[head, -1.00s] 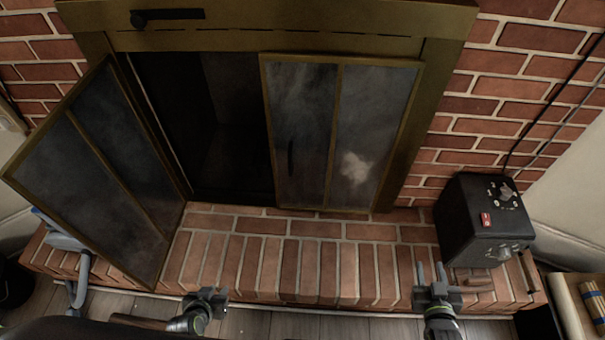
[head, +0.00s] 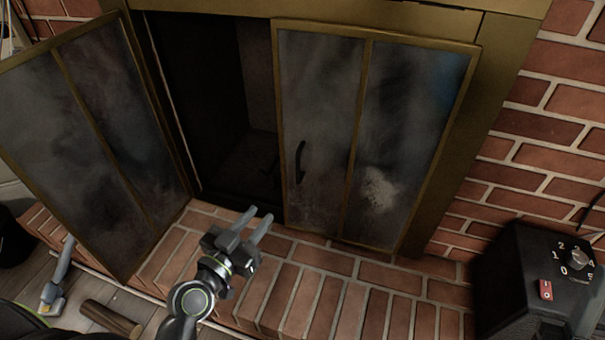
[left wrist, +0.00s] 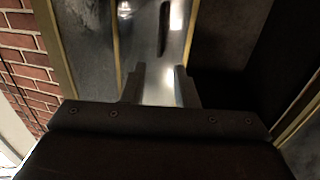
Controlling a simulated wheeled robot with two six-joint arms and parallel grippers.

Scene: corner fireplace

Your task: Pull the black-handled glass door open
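The black-handled glass door (head: 330,120) is the right door of the fireplace, brass-framed with sooty panes. It looks shut or nearly so. Its black curved handle (head: 299,162) is near its left edge; the handle also shows at the top of the left wrist view (left wrist: 164,28). My left gripper (head: 255,220) is open and empty, below and a little left of the handle, apart from it. In the left wrist view its fingers (left wrist: 160,85) are spread, pointing toward the door. My right gripper is out of view.
The left glass door (head: 85,130) stands swung open beside the dark firebox (head: 205,100). The brick hearth (head: 290,290) below is mostly clear. A black control box with a dial (head: 530,285) stands at the right. A wooden log (head: 110,318) lies on the floor at lower left.

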